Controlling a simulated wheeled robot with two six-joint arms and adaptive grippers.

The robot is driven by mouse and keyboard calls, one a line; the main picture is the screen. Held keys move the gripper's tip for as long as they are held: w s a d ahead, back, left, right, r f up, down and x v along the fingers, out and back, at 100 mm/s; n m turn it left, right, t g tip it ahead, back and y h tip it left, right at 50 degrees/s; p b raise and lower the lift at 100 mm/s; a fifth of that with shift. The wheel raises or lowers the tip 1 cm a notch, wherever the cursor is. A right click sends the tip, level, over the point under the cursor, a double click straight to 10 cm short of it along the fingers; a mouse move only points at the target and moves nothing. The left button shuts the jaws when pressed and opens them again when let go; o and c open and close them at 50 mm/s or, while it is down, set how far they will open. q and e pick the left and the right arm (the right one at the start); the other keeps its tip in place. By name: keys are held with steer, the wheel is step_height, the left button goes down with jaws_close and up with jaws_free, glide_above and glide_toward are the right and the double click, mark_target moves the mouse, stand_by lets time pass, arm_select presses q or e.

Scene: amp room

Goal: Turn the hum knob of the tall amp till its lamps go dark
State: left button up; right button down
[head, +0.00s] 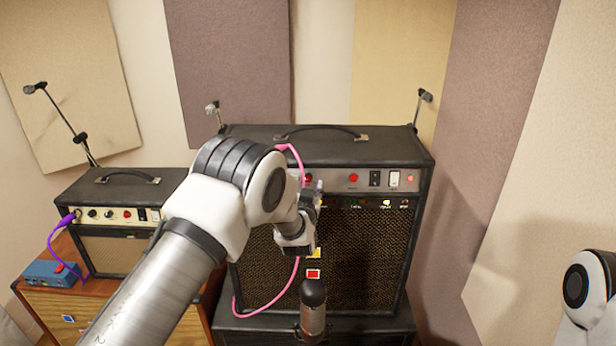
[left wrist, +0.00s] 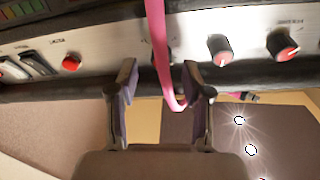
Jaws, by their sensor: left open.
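The tall amp (head: 378,150) stands in the middle of the head view, with a pale control strip near its top. Small lamps (head: 385,203) sit in a row under the strip; at least one glows pale yellow. My left gripper (head: 316,190) is in front of the strip, its fingers partly hidden by my arm. In the left wrist view the open fingers (left wrist: 160,80) stand apart below the strip. A dark knob (left wrist: 166,56) shows between them, partly behind the pink cable (left wrist: 158,30). Two red-marked knobs (left wrist: 220,50) are to its right. I cannot read which is the hum knob.
The pink cable hangs down the amp's front, crossing between my fingers in the wrist view. A dark bottle-like object (head: 313,305) stands before the amp. A small amp (head: 115,205) and a blue pedal (head: 50,273) are at left. Microphones stand behind.

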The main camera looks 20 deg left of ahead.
arm_select(q)
steer(key=shift+w+a+r, duration=0.1)
steer(key=shift+w, duration=0.6)
steer(key=shift+w+a+f, duration=0.2)
steer(key=shift+w+a, duration=0.05)
steer(key=shift+w, duration=0.15)
steer(key=shift+s+d+r, duration=0.1)
jaws_close()
steer(key=m+b, duration=0.1)
steer(key=m+h+b, duration=0.1)
steer(key=m+b, duration=0.1)
steer(key=shift+f+b, duration=0.3)
steer(key=shift+r+m, duration=0.3)
steer(key=shift+m, duration=0.7)
jaws_free()
steer(key=s+d, duration=0.1)
steer(key=s, duration=1)
steer(key=shift+s+d+r, duration=0.2)
steer(key=shift+s, duration=0.15)
